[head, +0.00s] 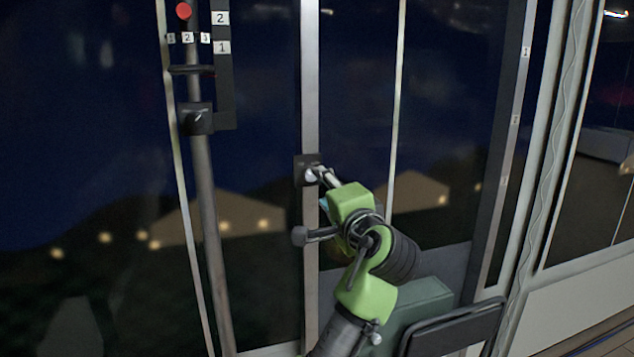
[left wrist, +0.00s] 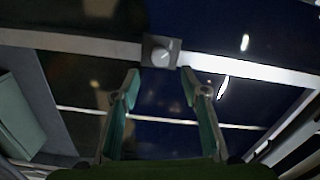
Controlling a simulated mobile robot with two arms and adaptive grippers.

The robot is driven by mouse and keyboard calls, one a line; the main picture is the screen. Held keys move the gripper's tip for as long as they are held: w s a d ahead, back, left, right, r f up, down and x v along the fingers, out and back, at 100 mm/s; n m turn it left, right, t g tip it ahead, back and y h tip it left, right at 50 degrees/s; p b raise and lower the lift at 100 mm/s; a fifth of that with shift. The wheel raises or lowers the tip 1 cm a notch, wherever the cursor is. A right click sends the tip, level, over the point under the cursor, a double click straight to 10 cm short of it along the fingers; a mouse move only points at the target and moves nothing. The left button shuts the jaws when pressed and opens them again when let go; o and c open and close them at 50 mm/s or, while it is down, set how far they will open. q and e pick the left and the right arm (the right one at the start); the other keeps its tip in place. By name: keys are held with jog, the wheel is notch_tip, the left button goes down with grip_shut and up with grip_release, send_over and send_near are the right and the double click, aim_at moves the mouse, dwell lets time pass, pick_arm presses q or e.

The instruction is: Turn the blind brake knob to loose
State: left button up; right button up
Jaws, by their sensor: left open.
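A small pale round knob (head: 311,175) sits on a dark square plate on the upright metal strip. It also shows in the left wrist view, where the knob (left wrist: 162,57) is at top centre on its plate. My left gripper (head: 327,178) is right by the knob in the head view, its fingers partly hidden by its green body. In the left wrist view my left gripper (left wrist: 160,80) has its two fingers spread, with the knob just beyond the gap between the tips. Nothing is held. The knob's marks are too small to read. My right gripper is not seen.
A pole at left bears a dark box with another knob (head: 197,119), number labels (head: 221,32) and a red ball (head: 183,11). Dark window panes fill the back. A greenish box with a dark panel (head: 455,328) stands at lower right.

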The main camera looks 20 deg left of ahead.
pick_arm(q)
jog(key=shift+v, duration=1.55)
